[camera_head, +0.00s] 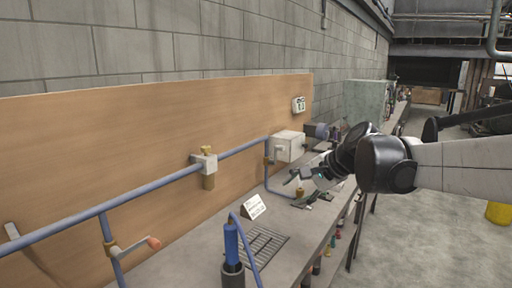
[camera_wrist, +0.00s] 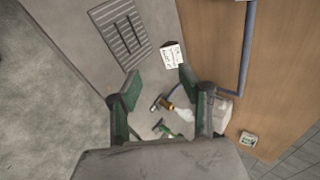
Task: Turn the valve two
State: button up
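Several valve-like fittings sit on the blue pipe in the head view. One has a pale block with a brass stem (camera_head: 206,165) at the middle. Another, a lever valve (camera_head: 133,246) with an orange-red tip, is at the lower left. A small brass fitting (camera_head: 300,192) is close to my gripper (camera_head: 303,184). I cannot tell which is valve two. In the wrist view my gripper (camera_wrist: 160,84) has its green fingers wide apart, with nothing between the tips. A brass-and-white fitting (camera_wrist: 178,110) and a green-handled item (camera_wrist: 166,129) show beyond the fingers, apart from them.
A wooden backboard (camera_head: 130,150) stands behind the bench. A grey box (camera_head: 289,146) is mounted beside my arm. A white card (camera_head: 254,206) and a slotted grate (camera_head: 258,246) lie on the bench. A blue cylinder (camera_head: 231,245) stands at the front. The floor at right is mostly clear.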

jog(key=w+d+r+m+y+p, duration=0.1)
jog(key=w+r+m+y, duration=0.15)
jog(key=w, duration=0.75)
jog(key=m+t+y+p, duration=0.4)
jog(key=m+t+y, duration=0.1)
jog(key=m, duration=0.6)
send_near(284, 149)
jog(key=x, duration=1.1)
jog(key=shift+w+a+p, duration=0.15)
jog(key=shift+w+p, duration=0.05)
jog(key=shift+p, duration=0.2)
grip_shut()
